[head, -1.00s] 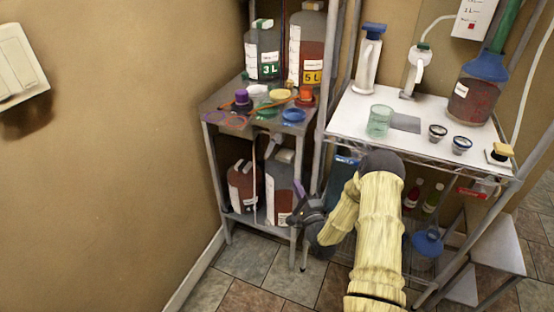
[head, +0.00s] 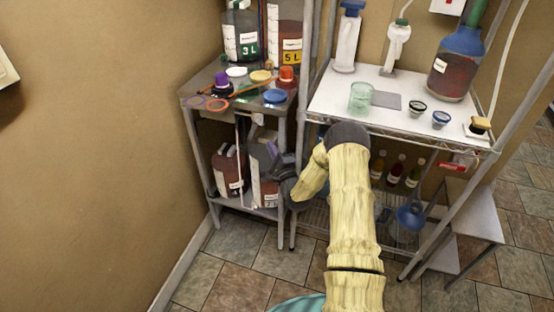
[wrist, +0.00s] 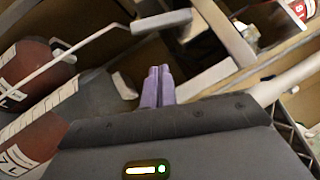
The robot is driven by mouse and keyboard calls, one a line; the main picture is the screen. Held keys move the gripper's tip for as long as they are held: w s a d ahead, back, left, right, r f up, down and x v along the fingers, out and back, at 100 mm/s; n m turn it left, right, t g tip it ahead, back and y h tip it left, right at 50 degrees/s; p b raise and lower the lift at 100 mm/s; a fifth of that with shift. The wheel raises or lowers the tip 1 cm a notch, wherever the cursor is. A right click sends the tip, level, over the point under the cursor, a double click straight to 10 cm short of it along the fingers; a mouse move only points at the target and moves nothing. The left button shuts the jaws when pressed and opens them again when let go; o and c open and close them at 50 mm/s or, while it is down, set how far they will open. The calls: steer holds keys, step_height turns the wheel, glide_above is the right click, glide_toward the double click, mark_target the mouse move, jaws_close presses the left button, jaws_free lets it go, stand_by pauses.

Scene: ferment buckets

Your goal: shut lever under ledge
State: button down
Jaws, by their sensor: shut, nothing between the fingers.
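My gripper (wrist: 158,86) shows purple fingertips, close together and empty, in the wrist view. In the head view its dark body is at the lower left shelf, beside the grey-topped jug (head: 263,185), under the upper ledge (head: 190,101). In the wrist view a pale thin rod (wrist: 80,50) runs to a grey block (wrist: 160,21) just beyond the fingertips; this looks like the lever. The fingertips appear apart from it, though depth is hard to judge. In the head view a pale upright rod (head: 240,155) shows under the ledge; its joint is unclear.
A second jug (head: 226,172) stands left of the grey-topped one. Lids and rings crowd the ledge top. A post (head: 303,100) and the white-topped rack (head: 330,96) stand close on the right. Floor tiles (head: 240,245) in front are clear.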

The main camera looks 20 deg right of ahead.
mark_target(254, 129)
steer(key=w+a, duration=0.1)
steer(key=w+a+r, duration=0.1)
steer(key=w+a, duration=0.1)
steer(key=shift+w+r, duration=0.2)
steer(key=shift+r, duration=0.1)
steer(key=shift+a, duration=0.15)
